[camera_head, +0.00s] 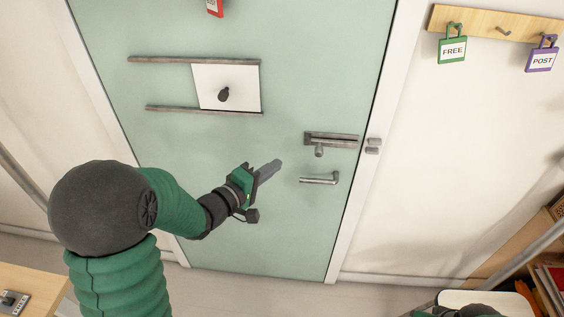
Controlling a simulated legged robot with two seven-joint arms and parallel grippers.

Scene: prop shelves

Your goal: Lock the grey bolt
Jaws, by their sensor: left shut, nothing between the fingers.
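The grey bolt (331,139) is mounted on the pale green door (240,180), near its right edge. Its knob (319,151) hangs down below the left half of the bolt. The grey keeper (373,146) is on the white door frame to the right, and a gap shows between it and the bolt. My left gripper (275,167) is shut and empty in front of the door, left of and a little below the bolt, apart from the knob in the picture. My right gripper is not in view.
A door handle (320,179) sits just below the bolt. A white sliding panel (228,88) with a dark knob sits between two rails at upper left. A wooden hook board (490,22) with FREE and POST tags hangs right. Shelves stand at lower right.

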